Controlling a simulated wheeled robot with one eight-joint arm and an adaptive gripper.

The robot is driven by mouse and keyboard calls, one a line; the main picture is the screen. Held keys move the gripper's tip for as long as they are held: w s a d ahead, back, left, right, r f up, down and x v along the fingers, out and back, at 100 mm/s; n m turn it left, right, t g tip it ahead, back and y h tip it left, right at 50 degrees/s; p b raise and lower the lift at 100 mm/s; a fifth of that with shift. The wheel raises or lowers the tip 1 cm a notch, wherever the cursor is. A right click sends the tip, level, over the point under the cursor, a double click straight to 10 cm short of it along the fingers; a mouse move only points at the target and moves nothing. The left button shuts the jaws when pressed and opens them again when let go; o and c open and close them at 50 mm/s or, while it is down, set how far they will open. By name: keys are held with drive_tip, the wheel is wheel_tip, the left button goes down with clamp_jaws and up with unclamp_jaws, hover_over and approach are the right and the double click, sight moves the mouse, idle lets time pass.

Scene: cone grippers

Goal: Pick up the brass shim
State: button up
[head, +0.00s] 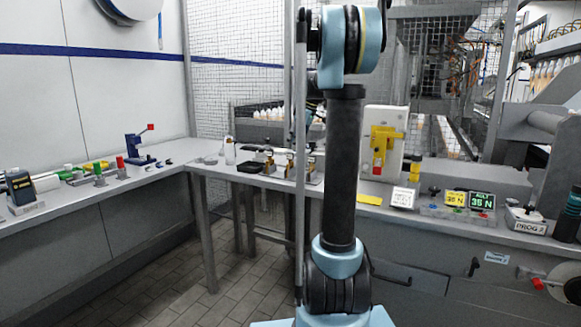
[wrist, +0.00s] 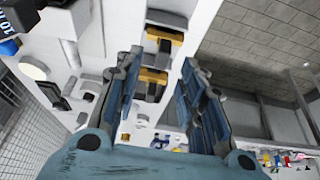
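I cannot single out the brass shim with certainty in either view. A flat yellow piece (head: 369,200) lies on the bench right of my arm, but I cannot tell its material. Small grey blocks with brass-coloured parts (head: 264,158) stand on the bench left of my arm. Similar brass-coloured parts (wrist: 164,36) show beyond the fingers in the wrist view. My gripper (wrist: 162,62) is open, with two blue-grey fingers apart and nothing held between them. In the head view my arm hides most of the gripper.
A black tray (head: 250,166) and clear bottle (head: 230,151) are near the grey blocks. A white panel with a yellow device (head: 383,148) stands right of my arm, near displays (head: 481,201). The left bench holds coloured parts (head: 97,168) and a blue press (head: 136,148); its middle has free room.

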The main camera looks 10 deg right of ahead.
sight(290, 154)
drive_tip(key=shift+x, duration=3.2)
drive_tip(key=shift+s, duration=0.15)
clamp_jaws()
